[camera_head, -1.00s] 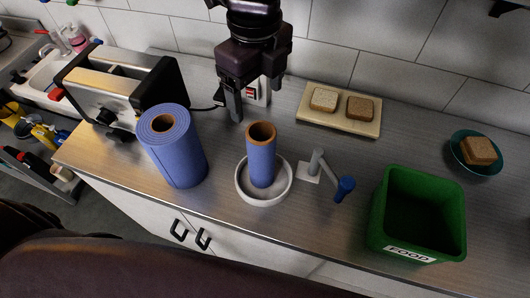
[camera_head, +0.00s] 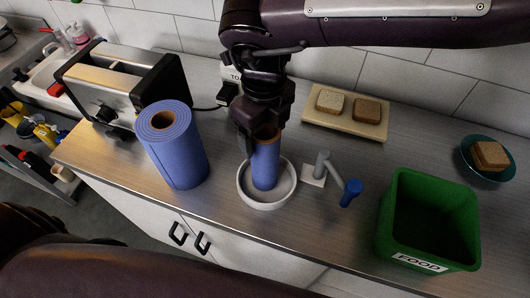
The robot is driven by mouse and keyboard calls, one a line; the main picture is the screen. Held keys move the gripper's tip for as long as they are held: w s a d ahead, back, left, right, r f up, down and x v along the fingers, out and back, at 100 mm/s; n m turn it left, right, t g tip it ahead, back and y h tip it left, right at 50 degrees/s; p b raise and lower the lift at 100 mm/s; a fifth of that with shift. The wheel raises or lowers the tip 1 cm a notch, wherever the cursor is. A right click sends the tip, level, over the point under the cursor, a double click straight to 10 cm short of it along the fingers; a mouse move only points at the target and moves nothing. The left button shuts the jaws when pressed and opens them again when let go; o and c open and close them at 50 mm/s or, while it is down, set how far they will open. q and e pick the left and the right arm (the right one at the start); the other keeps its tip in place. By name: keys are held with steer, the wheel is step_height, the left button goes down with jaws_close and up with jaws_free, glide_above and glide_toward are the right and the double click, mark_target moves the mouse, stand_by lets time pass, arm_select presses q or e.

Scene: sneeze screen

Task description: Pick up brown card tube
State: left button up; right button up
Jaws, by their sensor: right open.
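My right gripper (camera_head: 259,137) comes down from above at the tube's top and is open. One finger shows at the left of the tube's upper part; the other is largely hidden, and I cannot tell whether either touches. A full blue roll (camera_head: 181,155) with a brown core stands to the left. My left gripper is not in view.
A grey stand with a blue-tipped arm (camera_head: 338,176) is close right of the holder. A green food bin (camera_head: 431,222) stands further right. A toaster (camera_head: 122,88) is behind the full roll. A board with bread slices (camera_head: 345,119) lies behind right.

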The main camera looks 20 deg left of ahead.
steer(key=shift+f, duration=0.5)
steer(key=shift+s, duration=0.1)
steer(key=c, duration=1.3)
steer(key=shift+r, duration=0.1)
step_height(320, 180, up, 20)
steer(key=shift+f, duration=0.1)
